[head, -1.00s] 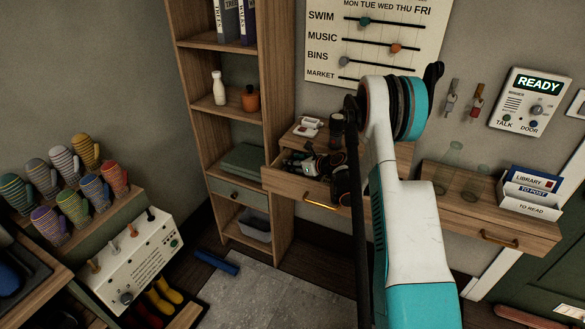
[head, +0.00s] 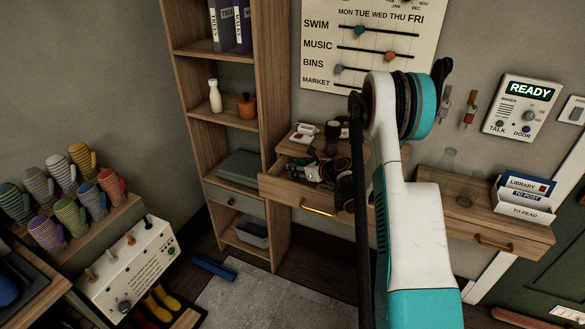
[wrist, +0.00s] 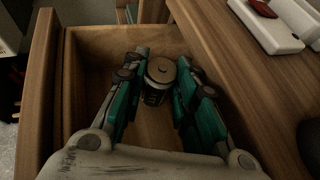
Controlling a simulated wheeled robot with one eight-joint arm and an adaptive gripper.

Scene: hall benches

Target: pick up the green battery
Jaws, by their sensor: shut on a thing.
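A small cylinder (wrist: 155,93) with a dark side and a brownish round top stands upright in an open wooden drawer (wrist: 110,42). It looks like a battery, but its side is too dark to tell whether it is green. My gripper (wrist: 163,62) reaches down into the drawer, its teal and black fingers shut on the cylinder from both sides. In the head view, my gripper (head: 322,170) shows small at the open drawer (head: 290,192), partly behind my arm. The cylinder cannot be made out there.
The drawer's walls stand close around my gripper. A white device with a red part (wrist: 275,20) lies on the wooden top beside the drawer; it also shows in the head view (head: 304,132). A tall shelf (head: 270,130) rises at the left, and a letter holder (head: 522,200) stands right.

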